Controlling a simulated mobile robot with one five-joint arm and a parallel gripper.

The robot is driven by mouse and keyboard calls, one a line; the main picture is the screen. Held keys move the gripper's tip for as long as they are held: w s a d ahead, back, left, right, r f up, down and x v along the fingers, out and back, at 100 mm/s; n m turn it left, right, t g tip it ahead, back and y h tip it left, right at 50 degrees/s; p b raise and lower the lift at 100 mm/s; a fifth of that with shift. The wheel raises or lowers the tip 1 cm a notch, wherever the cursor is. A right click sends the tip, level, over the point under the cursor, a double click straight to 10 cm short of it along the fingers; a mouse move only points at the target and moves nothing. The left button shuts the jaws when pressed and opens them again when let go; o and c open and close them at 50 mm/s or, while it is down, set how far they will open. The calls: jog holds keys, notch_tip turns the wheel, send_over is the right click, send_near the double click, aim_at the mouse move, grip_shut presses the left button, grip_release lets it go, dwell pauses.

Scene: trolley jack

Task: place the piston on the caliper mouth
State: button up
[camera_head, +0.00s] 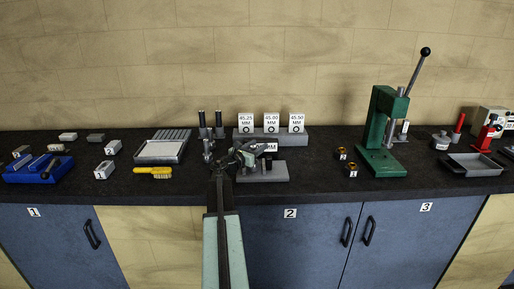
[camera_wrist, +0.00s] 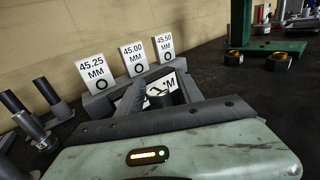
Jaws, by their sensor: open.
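My gripper (camera_head: 243,157) is open at the front of a grey block (camera_head: 270,178) in the middle of the bench. In the wrist view, its two fingers (camera_wrist: 160,92) reach toward a white label and a short dark cylinder (camera_wrist: 160,99). The cylinder shows between the fingers; I cannot tell whether they touch it. My gripper hides part of the grey block. I cannot tell for sure which parts are the piston and the caliper mouth. Several dark-topped posts (camera_head: 208,146) stand left of my gripper, and they also show in the wrist view (camera_wrist: 28,121).
Three signs, 45.25 (camera_head: 245,123), 45.00 (camera_head: 271,123) and 45.50 MM (camera_head: 296,123), stand behind. A green press (camera_head: 380,130) and two brass-and-black rings (camera_head: 351,171) are to the right. A tray (camera_head: 161,152) and yellow brush (camera_head: 152,171) are left.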

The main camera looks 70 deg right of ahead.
jog(key=v, duration=1.2)
jog(key=shift+r, duration=0.1)
